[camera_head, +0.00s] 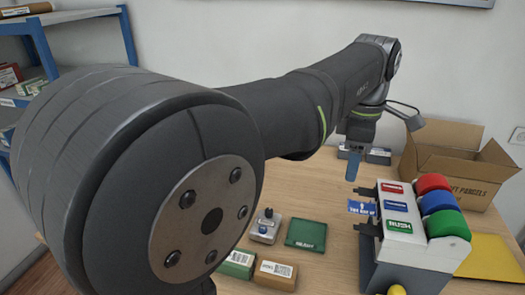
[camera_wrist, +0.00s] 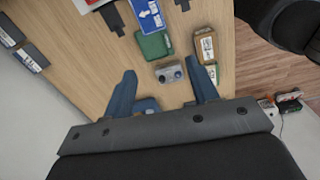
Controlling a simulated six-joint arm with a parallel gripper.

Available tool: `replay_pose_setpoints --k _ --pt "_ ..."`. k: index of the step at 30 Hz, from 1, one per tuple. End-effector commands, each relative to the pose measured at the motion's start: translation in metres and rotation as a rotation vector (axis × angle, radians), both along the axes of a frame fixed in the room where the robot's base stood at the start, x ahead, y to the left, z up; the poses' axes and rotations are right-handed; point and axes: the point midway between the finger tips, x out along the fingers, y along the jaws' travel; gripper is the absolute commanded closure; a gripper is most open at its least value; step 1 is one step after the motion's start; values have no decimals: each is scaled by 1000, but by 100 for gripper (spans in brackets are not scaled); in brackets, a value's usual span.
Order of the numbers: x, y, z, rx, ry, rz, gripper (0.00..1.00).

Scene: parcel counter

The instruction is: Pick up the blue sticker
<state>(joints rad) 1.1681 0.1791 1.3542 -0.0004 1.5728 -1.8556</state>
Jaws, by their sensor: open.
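A blue sticker (camera_head: 361,207) with a white arrow and lettering sticks out from the left side of the label dispenser (camera_head: 415,250), between two dark prongs. The dispenser carries a red, a blue and a green roll, with printed labels on top. The sticker also shows at the top of the wrist view (camera_wrist: 147,14), beyond my fingers. My gripper (camera_head: 352,178) is above the counter, behind the sticker in the head view. One finger is mostly hidden in the head view.
A grey two-knobbed device (camera_head: 264,228) and a green pad (camera_head: 306,233) lie left of the dispenser. Two small labelled boxes (camera_head: 275,274) are in front. An open carton (camera_head: 450,165) stands behind the dispenser; a yellow envelope (camera_head: 490,258) lies right.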

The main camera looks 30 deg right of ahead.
Motion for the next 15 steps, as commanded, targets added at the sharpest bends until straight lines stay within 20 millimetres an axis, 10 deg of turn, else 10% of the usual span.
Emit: replay_pose_setpoints --k 15 --pt "-18 -32 -17 35 16 99 46"
